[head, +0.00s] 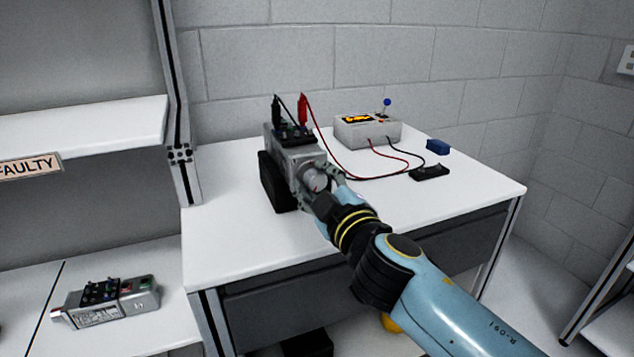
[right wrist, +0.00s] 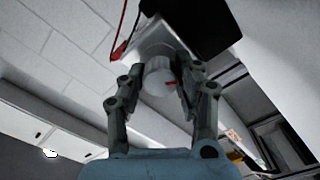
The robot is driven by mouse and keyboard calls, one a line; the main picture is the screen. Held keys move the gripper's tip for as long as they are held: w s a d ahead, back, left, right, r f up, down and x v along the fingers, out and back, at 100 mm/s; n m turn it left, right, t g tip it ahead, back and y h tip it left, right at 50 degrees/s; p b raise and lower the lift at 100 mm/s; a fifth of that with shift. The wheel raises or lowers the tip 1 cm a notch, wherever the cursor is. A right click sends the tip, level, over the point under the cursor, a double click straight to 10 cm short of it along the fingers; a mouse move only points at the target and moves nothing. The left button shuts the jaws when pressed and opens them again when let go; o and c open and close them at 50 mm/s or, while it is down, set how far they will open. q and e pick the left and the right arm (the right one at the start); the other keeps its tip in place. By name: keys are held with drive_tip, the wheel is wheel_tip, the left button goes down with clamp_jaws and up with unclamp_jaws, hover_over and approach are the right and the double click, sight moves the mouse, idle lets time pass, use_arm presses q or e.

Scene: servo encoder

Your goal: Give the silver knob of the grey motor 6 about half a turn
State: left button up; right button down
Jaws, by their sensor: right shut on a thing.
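The grey motor (head: 293,152) stands on the white table in the head view, held in a black stand (head: 272,182). Black and red clips are attached on its top. Its silver knob (head: 314,178) faces the front right, partly covered by my right gripper (head: 322,183). I cannot read a number on the motor. My left gripper is not in view.
A grey-white meter box (head: 366,131) with a blue-tipped lever stands behind, its leads running to a black piece (head: 429,173). A blue block (head: 438,146) lies near it. The white table (head: 240,245) is clear at front left. Another motor (head: 107,301) lies on the left shelf, under a FAULTY label (head: 30,166).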

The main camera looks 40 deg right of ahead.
drive_tip(key=n, duration=0.6)
drive_tip(key=shift+f, duration=0.1)
drive_tip(key=shift+n, duration=0.3)
idle(0.3)
drive_tip(key=c, duration=0.9)
unclamp_jaws()
drive_tip(key=shift+c, duration=0.2)
drive_tip(key=v, duration=1.2)
